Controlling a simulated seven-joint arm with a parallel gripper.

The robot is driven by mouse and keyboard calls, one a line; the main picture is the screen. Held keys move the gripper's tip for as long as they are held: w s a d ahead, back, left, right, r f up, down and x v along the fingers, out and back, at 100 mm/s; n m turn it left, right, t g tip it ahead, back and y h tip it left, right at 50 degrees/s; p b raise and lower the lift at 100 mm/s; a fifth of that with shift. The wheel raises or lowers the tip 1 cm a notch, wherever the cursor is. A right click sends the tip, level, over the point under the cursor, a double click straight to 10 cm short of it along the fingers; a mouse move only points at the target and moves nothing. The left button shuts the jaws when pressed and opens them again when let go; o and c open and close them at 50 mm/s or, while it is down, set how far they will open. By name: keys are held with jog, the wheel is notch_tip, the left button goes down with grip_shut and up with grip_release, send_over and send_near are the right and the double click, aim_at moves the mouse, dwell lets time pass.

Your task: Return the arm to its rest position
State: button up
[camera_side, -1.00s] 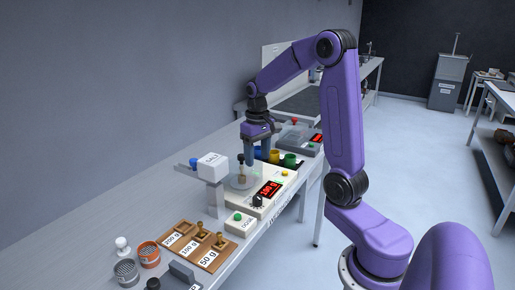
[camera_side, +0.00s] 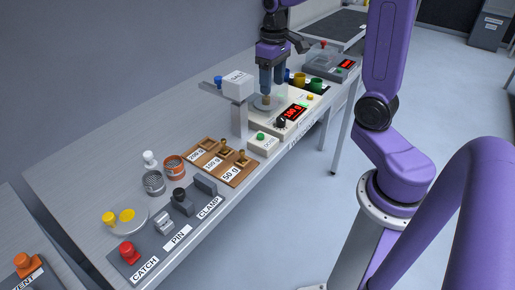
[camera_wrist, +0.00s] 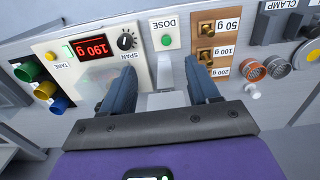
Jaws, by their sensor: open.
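My gripper (camera_side: 272,84) points down over the scale pan (camera_side: 262,104) in the side view, its fingers apart. The scale's red display (camera_wrist: 92,47) there appears to read 190 g.
A wooden weight rack (camera_side: 222,163) holds brass weights at 100 g and 50 g; its 200 g place looks empty. The white hopper post (camera_side: 239,105) stands close left of my gripper. Coloured cups (camera_side: 300,80) stand behind. CATCH, PIN and CLAMP controls (camera_side: 168,225) are nearer the front.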

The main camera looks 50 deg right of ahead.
jog(key=s+a+n, duration=0.6)
jog(key=s+a, duration=0.3)
jog(key=a, duration=0.2)
jog(key=s+a+f+n, duration=0.2)
jog(key=s+n, duration=0.4)
jog(key=s, duration=0.7)
jog(key=shift+a+f, duration=0.2)
jog(key=shift+a, duration=0.5)
